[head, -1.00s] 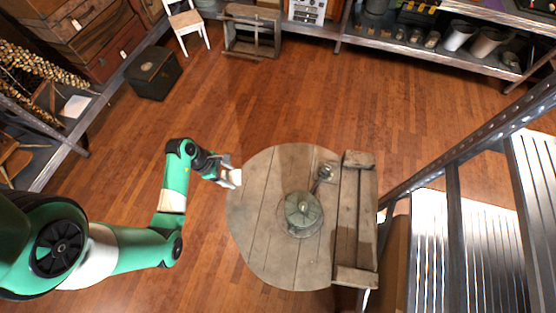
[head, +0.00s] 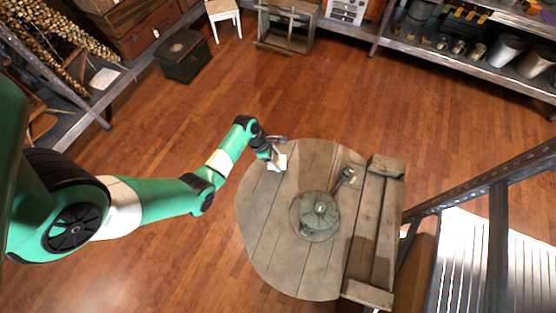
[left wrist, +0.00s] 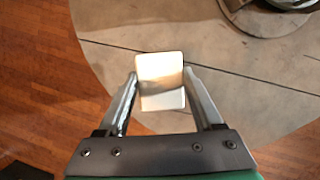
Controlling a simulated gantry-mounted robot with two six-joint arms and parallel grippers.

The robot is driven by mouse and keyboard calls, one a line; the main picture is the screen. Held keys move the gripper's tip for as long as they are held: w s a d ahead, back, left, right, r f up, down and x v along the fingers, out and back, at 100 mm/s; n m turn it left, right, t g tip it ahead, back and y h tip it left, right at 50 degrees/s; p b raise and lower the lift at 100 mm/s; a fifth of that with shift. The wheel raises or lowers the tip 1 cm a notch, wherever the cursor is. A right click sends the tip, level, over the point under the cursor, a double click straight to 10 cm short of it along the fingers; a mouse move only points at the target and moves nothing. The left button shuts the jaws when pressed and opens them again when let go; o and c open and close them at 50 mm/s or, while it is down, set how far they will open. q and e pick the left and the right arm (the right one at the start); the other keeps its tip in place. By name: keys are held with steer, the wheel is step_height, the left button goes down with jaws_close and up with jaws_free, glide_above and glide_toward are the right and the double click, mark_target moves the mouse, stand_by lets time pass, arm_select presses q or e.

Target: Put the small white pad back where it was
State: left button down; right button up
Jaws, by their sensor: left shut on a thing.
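The small white pad (head: 280,163) is held at the tip of my left gripper (head: 276,158), by the upper left edge of the round wooden table (head: 262,215). In the left wrist view the pad (left wrist: 161,85) sits between the two fingers of my left gripper (left wrist: 160,88), which are shut on it. The table (left wrist: 230,80) lies behind the pad there. I cannot tell how high the pad is above the tabletop. My right gripper is not in view.
A greenish metal lantern-like object (head: 319,212) stands on the table, with a small metal part (head: 347,176) beside it. A wooden crate (head: 376,225) is at the table's right side. A dark box (head: 184,56) stands on the floor at upper left. The table's left part is clear.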

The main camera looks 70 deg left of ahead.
mark_target(275, 160)
arm_select(q)
steer(key=shift+w+f+b, duration=0.15)
steer(key=shift+f+b, duration=0.4)
steer(key=shift+f, duration=0.4)
steer(key=shift+w+f+b, duration=0.1)
steer(key=shift+f+b, duration=0.4)
steer(key=shift+f, duration=0.45)
steer(key=shift+r, duration=0.1)
steer(key=shift+c, duration=0.2)
jaws_free()
steer(key=shift+r, duration=0.15)
steer(key=p+v, duration=0.6)
steer(key=v, duration=0.5)
steer(key=shift+r, duration=0.35)
